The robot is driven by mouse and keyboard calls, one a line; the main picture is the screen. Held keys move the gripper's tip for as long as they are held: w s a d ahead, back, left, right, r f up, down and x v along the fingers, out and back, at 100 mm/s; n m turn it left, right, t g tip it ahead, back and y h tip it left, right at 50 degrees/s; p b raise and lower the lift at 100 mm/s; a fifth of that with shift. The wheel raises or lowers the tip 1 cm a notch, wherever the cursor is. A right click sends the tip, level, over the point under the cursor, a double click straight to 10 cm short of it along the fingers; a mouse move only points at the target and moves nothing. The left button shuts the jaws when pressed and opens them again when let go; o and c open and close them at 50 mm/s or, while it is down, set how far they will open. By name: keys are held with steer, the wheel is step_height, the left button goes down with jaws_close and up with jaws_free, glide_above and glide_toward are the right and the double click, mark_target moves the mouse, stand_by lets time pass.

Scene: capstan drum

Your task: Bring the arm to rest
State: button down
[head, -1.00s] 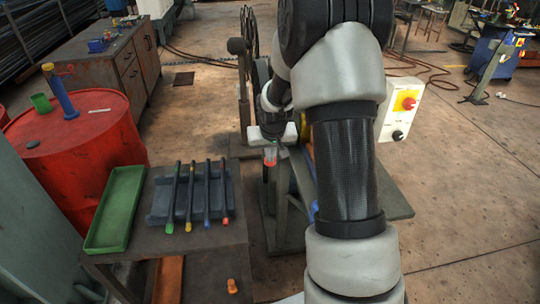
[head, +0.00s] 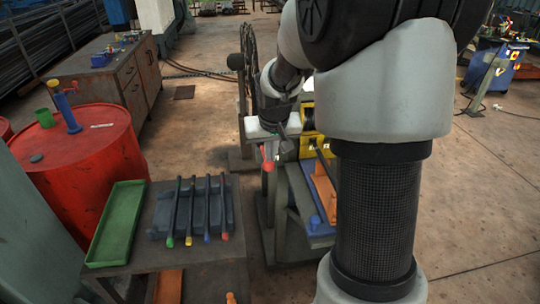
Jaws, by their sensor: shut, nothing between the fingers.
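My arm rises through the right half of the head view. It bends over to my gripper (head: 270,148), whose pale body is above the left side of a stand. The gripper is shut, and its fingers are small and hard to make out. A small red piece (head: 267,165) shows just below the fingers; I cannot tell whether it touches them. Beside it, to the right, are a yellow block (head: 312,145), an orange piece (head: 323,188) and a blue part (head: 318,228) on the stand. My arm hides the stand's right side.
A low table at the left front holds a green tray (head: 92,264) and a dark rack (head: 158,232) with several colour-tipped bars (head: 205,205). A red barrel (head: 90,165) stands behind it. A spoked wheel (head: 250,70) stands behind the gripper.

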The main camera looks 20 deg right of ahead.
stand_by(0.3)
steer(key=s+a+r+n+p, duration=0.1)
steer(key=s+a+r+p, duration=0.1)
steer(key=s+a+r, duration=0.3)
steer(key=s+a+r+n+t+y+p, duration=0.1)
steer(key=s+a+r+p, duration=0.2)
steer(key=s+r, duration=1)
steer(key=s+a, duration=0.1)
steer(key=s, duration=0.7)
steer(key=shift+a+p, duration=0.35)
steer(key=shift+a, duration=0.05)
steer(key=shift+d, duration=0.1)
